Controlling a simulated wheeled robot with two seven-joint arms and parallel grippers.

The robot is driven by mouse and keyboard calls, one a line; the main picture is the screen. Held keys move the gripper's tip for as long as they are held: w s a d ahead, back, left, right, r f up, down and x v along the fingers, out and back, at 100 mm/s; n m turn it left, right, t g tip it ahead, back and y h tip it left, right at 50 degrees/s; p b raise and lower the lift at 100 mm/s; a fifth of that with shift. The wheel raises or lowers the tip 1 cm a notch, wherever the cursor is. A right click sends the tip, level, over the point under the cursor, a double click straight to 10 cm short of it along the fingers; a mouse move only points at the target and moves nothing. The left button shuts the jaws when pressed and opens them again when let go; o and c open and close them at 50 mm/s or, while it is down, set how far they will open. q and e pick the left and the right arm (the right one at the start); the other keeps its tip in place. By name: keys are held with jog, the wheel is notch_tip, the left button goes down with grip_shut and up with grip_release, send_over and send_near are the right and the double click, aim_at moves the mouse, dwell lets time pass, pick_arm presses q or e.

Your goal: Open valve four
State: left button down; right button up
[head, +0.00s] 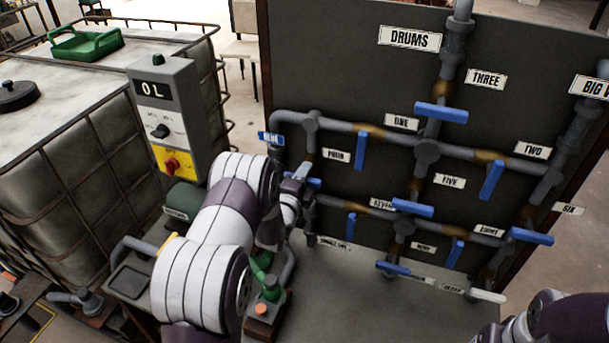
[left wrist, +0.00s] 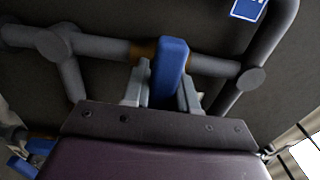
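The sign FOUR (head: 336,155) is on the dark board, right of a short vertical pipe. Valve four's blue handle (head: 315,183) lies across that pipe, partly hidden by my left gripper (head: 298,178). In the left wrist view the blue handle (left wrist: 169,70) stands between the two grey fingers of my left gripper (left wrist: 165,90), which look closed against its sides. The pipe (left wrist: 105,48) with a brass-coloured valve body runs crosswise behind it. My right gripper is out of view; only part of my right arm shows at bottom right.
Other blue handles sit close by: valve one (head: 361,151) to the right, valve seven (head: 412,207) lower right. A grey control box (head: 165,115) with a red knob and a caged tank (head: 60,140) stand left. The bench (head: 345,285) below the pipes is mostly clear.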

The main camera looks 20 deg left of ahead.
pick_arm(q)
jog(key=n+b, duration=0.3)
jog(key=shift+f, duration=0.25)
jog(key=n+b, duration=0.8)
jog(key=n, duration=0.2)
jog(key=shift+n+b, duration=0.4)
jog(key=shift+r+n+b, duration=0.15)
jog(key=shift+n+b, duration=0.9)
jog(key=shift+n, duration=0.95)
jog(key=c, duration=1)
grip_release()
jog(key=shift+s, duration=0.1)
